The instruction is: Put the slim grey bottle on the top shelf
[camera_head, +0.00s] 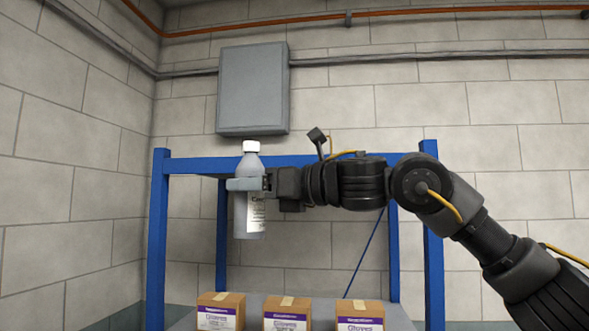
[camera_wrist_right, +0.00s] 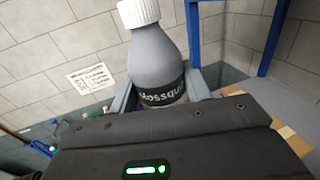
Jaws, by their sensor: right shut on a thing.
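The slim grey bottle (camera_head: 250,210) has a white cap and a pale label, and it stands upright in the air in the head view. My right gripper (camera_head: 247,184) is shut around its upper body. The bottle's shoulder and cap also show in the right wrist view (camera_wrist_right: 155,60), between the fingers (camera_wrist_right: 160,92). The blue shelf rack (camera_head: 158,240) is behind the bottle, and its top beam (camera_head: 190,165) is about level with the gripper. The top shelf's surface cannot be seen from this height. My left gripper is not in view.
Three cardboard boxes with purple-and-white labels (camera_head: 220,312), (camera_head: 287,314), (camera_head: 360,315) stand on a lower grey shelf (camera_head: 400,318). A grey wall cabinet (camera_head: 253,90) hangs above the rack's left part. A block wall (camera_head: 60,170) runs along the left.

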